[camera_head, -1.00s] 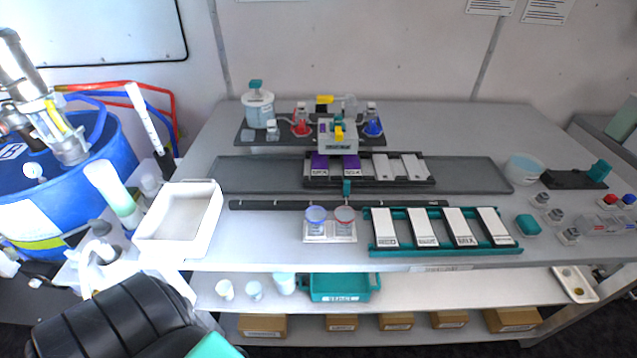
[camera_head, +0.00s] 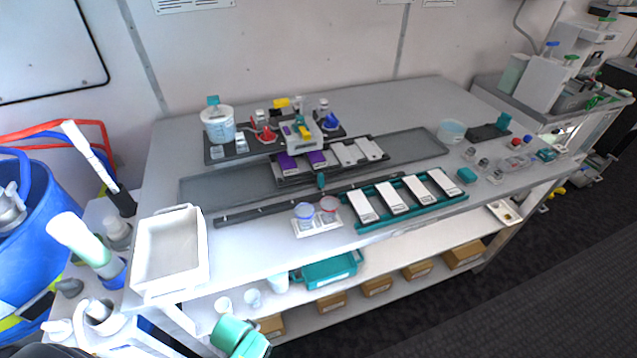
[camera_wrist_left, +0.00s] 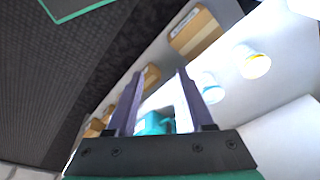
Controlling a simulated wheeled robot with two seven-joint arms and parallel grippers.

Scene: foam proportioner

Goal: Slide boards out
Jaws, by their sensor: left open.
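Several white boards with dark end labels lie side by side on a teal rack (camera_head: 412,209) at the table's front in the head view; one board (camera_head: 362,206) is at its left end. A dark tray (camera_head: 380,141) behind holds two purple pieces (camera_head: 287,163) and two pale grey boards (camera_head: 343,153). My left gripper (camera_wrist_left: 160,75) is open and empty in the left wrist view, pointing toward the lower shelf. In the head view only a teal part of what seems my left arm shows at the bottom edge; its fingers are hidden. My right gripper is in neither view.
A white bin (camera_head: 171,290) stands at the table's front left. Two cups (camera_head: 329,204) sit in a white holder left of the teal rack. A teal tray (camera_head: 329,272) and cardboard boxes (camera_head: 376,287) are below. Bottles and a blue drum (camera_head: 40,240) crowd the left.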

